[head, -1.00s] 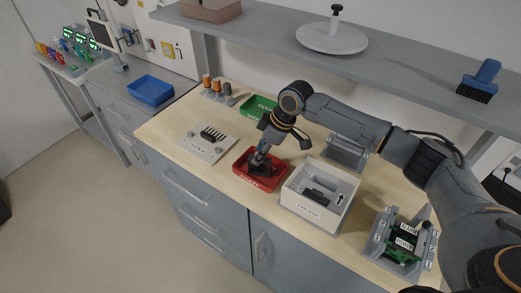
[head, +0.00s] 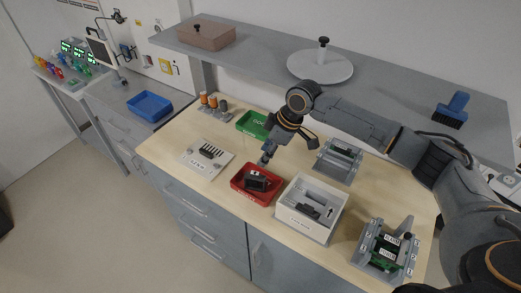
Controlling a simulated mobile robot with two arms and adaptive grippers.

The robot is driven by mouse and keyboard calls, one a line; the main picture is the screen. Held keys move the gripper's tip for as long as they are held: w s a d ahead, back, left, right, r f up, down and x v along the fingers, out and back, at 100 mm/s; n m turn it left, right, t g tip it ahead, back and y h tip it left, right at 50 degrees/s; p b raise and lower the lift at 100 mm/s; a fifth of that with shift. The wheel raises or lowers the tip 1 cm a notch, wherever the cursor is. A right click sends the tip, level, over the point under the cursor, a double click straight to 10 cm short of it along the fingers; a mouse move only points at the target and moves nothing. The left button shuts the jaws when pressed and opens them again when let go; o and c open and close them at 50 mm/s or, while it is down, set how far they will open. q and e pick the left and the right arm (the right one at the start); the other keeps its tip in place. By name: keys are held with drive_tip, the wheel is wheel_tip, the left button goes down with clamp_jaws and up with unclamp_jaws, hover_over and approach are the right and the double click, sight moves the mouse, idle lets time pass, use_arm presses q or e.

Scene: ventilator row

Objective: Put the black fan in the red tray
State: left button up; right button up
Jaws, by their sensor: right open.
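The black fan (head: 256,181) lies inside the red tray (head: 240,191) on the wooden bench top. It looks slightly tilted in the tray. My right gripper (head: 265,161) is just above and behind the fan, pointing down. It is open, empty and apart from the fan. My left gripper is not in view.
A white box (head: 294,219) with a dark part inside stands right of the tray. A rack with green boards (head: 382,250) stands at the right. A shelf (head: 400,92) runs above the bench.

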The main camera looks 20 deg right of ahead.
drive_tip(key=shift+p+v, duration=1.4)
drive_tip(key=shift+v, duration=0.65)
